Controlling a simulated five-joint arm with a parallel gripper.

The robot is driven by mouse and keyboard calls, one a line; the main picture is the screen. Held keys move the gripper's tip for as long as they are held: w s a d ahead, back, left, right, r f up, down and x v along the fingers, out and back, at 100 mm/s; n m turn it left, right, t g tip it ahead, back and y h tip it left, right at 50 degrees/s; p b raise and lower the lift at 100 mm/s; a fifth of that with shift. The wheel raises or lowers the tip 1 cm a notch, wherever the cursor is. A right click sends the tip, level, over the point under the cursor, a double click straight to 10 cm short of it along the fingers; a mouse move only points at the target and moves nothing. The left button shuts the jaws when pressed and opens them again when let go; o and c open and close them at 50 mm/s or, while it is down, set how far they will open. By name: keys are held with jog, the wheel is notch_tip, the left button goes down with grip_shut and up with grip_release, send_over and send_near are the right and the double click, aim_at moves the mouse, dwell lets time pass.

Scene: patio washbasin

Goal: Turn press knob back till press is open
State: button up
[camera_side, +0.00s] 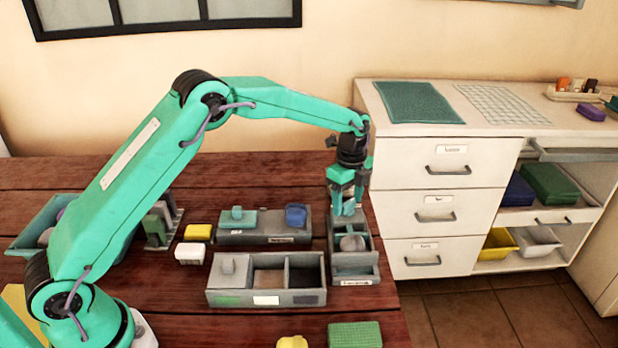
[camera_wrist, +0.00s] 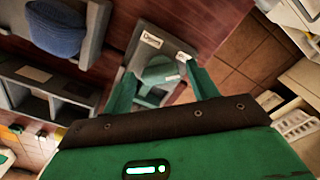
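The press appears to be the grey unit (camera_side: 355,262) at the right end of the wooden table, with a round grey piece inside and a label on its front. My gripper (camera_side: 347,208) points down over the back part of this unit. In the wrist view my gripper (camera_wrist: 159,70) has its two fingers apart, with a rounded green piece (camera_wrist: 158,74), seemingly the knob, between them. I see no clear contact with it. Small white labels lie around it; their text is too small to read surely. How far the press is open cannot be told.
A grey divided box (camera_side: 266,298) and a grey tray (camera_side: 235,238) with a blue knob (camera_side: 296,215) stand left of the press. Yellow (camera_side: 198,232) and white (camera_side: 190,254) blocks lie farther left. A white drawer cabinet (camera_side: 438,160) stands close on the right.

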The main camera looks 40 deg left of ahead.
jog(key=c, duration=0.8)
jog(key=shift+o, duration=0.2)
jog(key=shift+n, duration=0.4)
jog(key=n, duration=1.6)
jog(key=shift+d+n, duration=0.1)
jog(key=shift+n, duration=0.2)
jog(key=shift+r, duration=0.1)
